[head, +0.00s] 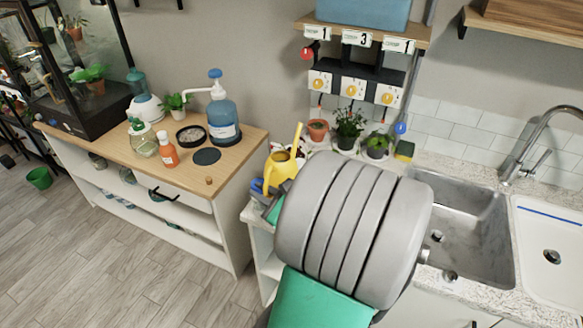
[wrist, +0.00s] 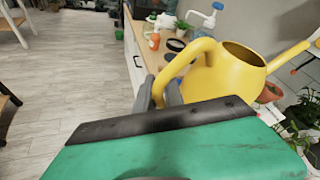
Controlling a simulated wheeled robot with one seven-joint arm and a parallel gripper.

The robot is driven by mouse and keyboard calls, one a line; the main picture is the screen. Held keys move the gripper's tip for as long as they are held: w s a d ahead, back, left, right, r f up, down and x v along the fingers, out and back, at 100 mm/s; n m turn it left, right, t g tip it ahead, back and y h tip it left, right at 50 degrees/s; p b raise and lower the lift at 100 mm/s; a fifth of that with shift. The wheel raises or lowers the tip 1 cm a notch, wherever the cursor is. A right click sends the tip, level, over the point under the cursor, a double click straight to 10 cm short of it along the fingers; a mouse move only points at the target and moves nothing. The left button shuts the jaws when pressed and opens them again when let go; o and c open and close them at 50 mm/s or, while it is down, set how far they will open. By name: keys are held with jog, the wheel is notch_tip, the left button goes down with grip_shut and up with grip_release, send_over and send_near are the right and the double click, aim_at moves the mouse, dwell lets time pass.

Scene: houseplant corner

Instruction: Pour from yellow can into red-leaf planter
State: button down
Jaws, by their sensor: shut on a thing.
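The yellow can (head: 281,168) is partly hidden behind my arm in the head view, with its spout pointing up. In the wrist view the yellow can (wrist: 236,72) shows its open top, its handle on the left and its spout to the right. My gripper (wrist: 160,90) is shut on the can's handle. Small potted plants stand on the counter right of the can: a terracotta pot (head: 317,130), a dark pot with a bushy plant (head: 348,128) and another dark pot (head: 377,146). I cannot tell clearly which is the red-leaf planter.
A steel sink (head: 465,225) with a faucet lies to the right. A wooden-topped cabinet (head: 228,155) on the left holds a blue pump bottle (head: 223,120), an orange bottle (head: 167,150) and other items. A shelf with knobs hangs above the pots. The floor at left is open.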

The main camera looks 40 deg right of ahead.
jog(key=a+r+p, duration=0.1)
jog(key=s+a+r+p, duration=0.1)
jog(key=p, duration=0.1)
jog(key=a+r+p, duration=0.1)
jog(key=shift+s+a+p, duration=0.3)
jog(key=shift+p, duration=0.05)
jog(key=shift+d, duration=0.1)
